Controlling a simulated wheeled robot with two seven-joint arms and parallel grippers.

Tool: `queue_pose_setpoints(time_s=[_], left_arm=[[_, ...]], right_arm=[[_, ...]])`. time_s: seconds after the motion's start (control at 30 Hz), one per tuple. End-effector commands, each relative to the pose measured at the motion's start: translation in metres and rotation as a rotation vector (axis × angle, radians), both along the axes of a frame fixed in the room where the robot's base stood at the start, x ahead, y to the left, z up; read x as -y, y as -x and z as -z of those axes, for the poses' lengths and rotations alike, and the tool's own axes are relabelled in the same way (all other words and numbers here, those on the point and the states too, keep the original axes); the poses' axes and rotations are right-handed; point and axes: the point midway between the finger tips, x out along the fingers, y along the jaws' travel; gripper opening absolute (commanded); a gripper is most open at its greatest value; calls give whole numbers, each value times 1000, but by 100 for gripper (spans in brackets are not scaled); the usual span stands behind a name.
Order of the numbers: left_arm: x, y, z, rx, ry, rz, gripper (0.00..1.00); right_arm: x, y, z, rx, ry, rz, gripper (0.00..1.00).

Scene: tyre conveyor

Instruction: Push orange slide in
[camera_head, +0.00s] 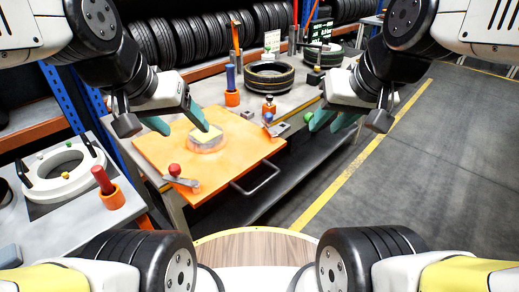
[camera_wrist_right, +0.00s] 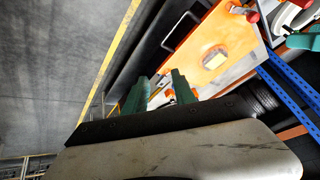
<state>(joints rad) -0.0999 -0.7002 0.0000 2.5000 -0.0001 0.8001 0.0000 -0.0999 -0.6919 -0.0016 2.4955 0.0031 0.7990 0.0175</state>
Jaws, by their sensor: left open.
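The orange slide (camera_head: 170,150) is a flat square plate at the front left of the grey workbench, with a metal handle (camera_head: 262,182) on its front right edge. My left gripper (camera_head: 178,121) is open above the slide's back part and looks empty. My right gripper (camera_head: 332,121) is open and empty to the right of the slide, apart from it; its green fingers (camera_wrist_right: 160,90) show a gap between them.
A red-knobbed clamp (camera_head: 175,172) sits at the slide's front left corner. Tyres (camera_head: 270,76) and an orange cup with a blue handle (camera_head: 232,97) stand behind it. A side table (camera_head: 75,215) with a white ring is at left. The floor at right is clear.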

Motion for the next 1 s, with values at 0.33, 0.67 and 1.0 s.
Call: queue_pose_setpoints(time_s=[0.33, 0.67, 1.0], left_arm=[[0, 0, 0, 0, 0, 0, 66], [0, 0, 0, 0, 0, 0, 66], [0, 0, 0, 0, 0, 0, 66]], right_arm=[[-1, -97, 13, -296, -438, 689, 0], [14, -218, 90, -602, -837, 1675, 0], [25, -262, 143, -672, -971, 2138, 0]])
